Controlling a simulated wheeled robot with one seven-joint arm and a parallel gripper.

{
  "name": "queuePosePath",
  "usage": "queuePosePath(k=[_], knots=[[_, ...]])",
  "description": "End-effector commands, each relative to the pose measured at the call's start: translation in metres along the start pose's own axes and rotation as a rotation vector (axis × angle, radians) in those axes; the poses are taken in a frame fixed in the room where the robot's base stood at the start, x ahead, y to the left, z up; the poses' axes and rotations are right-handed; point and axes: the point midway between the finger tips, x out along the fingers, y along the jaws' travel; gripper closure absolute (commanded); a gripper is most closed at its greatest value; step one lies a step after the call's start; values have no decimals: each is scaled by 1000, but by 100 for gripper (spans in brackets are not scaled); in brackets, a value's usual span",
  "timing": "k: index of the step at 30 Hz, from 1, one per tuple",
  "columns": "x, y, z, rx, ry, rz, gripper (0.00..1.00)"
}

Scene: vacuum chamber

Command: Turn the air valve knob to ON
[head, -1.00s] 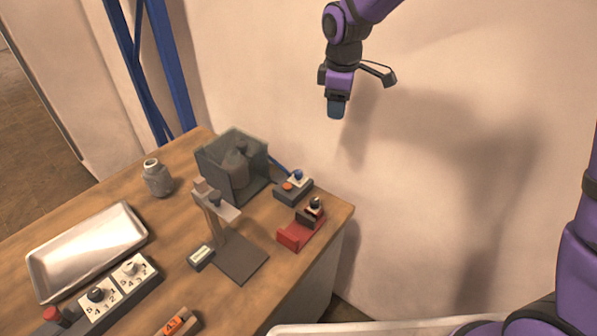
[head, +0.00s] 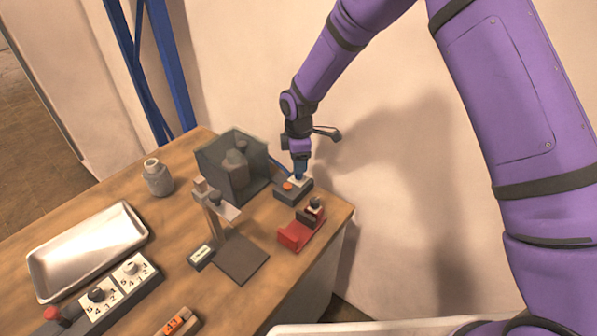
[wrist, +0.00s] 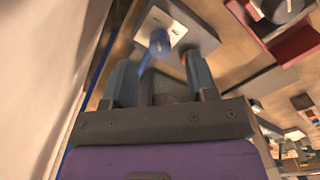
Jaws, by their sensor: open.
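The air valve is a small grey box with a white plate (wrist: 177,27) and a blue knob (wrist: 160,43) on top, at the back right of the table. An orange button (head: 288,186) sits on the same box. My gripper (head: 299,172) points down over the knob and hides most of it in the head view. In the wrist view my gripper (wrist: 158,68) is open, with one blue finger on each side. The knob shows between and just beyond the fingertips. I cannot tell whether the fingers touch it. The ON marking is not readable.
Left of the valve box stands a dark transparent chamber (head: 215,178) with a bottle inside. A red stand (head: 291,237) is in front of the box, and a grey stand (head: 243,262) is further left. The pale wall is close behind my arm.

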Motion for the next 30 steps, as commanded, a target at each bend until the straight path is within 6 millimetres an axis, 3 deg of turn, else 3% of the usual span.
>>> queuePosePath(k=[3,9,21,27,30], knots=[[20,-1,-1,-2,-1,-2,48],[40,0,0,-1,0,0,48],[46,0,0,0,1,1,48],[46,0,0,0,1,1,94],[46,0,0,0,1,1,97]])
